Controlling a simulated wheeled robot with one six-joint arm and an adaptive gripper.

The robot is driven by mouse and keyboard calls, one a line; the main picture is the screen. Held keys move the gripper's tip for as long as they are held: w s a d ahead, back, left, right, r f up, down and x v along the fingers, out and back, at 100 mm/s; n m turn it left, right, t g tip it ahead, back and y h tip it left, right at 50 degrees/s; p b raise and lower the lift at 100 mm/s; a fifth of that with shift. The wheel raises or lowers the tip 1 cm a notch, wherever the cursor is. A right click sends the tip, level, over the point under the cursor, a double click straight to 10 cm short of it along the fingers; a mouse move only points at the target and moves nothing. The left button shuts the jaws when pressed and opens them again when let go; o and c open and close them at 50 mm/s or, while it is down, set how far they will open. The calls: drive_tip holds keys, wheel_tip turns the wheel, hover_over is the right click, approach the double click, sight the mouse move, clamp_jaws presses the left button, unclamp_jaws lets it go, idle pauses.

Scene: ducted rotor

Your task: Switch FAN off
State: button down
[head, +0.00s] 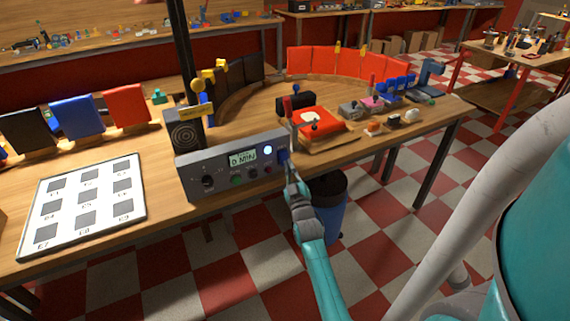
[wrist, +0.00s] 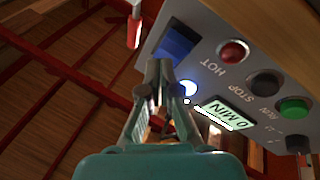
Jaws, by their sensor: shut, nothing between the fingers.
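A grey control box (head: 222,172) stands at the table's front edge, its panel also in the wrist view (wrist: 215,35). It has a blue switch (head: 283,156) at its right end, seen larger in the wrist view (wrist: 175,41). I cannot read a FAN label on it. A white light (wrist: 187,88) glows beside the switch. My gripper (head: 291,178) is shut and empty in front of the panel's right end. In the wrist view its fingertips (wrist: 160,72) overlap the lower edge of the switch; I cannot tell whether they touch it.
The panel also has a red button or lamp (wrist: 233,52), a dark button (wrist: 266,84), a green button (wrist: 294,108) and a display reading 0 MIN (head: 242,158). A white numbered board (head: 72,206) lies left. A blue bin (head: 329,205) stands below. A dark post (head: 184,60) rises behind the box.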

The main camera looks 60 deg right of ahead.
idle(0.7)
drive_tip(key=shift+w+d+f, duration=0.15)
drive_tip(key=shift+w+d, duration=0.05)
drive_tip(key=shift+w, duration=0.1)
drive_tip(key=shift+w+d+f, duration=0.2)
drive_tip(key=shift+w, duration=0.15)
idle(0.8)
drive_tip(key=shift+s, duration=0.1)
drive_tip(key=shift+s+a+r, duration=0.4)
drive_tip(key=shift+s, duration=0.2)
idle(0.3)
drive_tip(key=shift+s+a+r, duration=0.35)
drive_tip(key=shift+s+a, duration=0.05)
drive_tip(key=shift+s, duration=0.25)
drive_tip(key=shift+s+a+r, duration=0.35)
drive_tip(key=shift+s+a, duration=0.05)
drive_tip(key=shift+s, duration=0.25)
drive_tip(key=shift+s+a+r, duration=0.35)
drive_tip(key=shift+s+a, duration=0.05)
drive_tip(key=shift+s, duration=0.25)
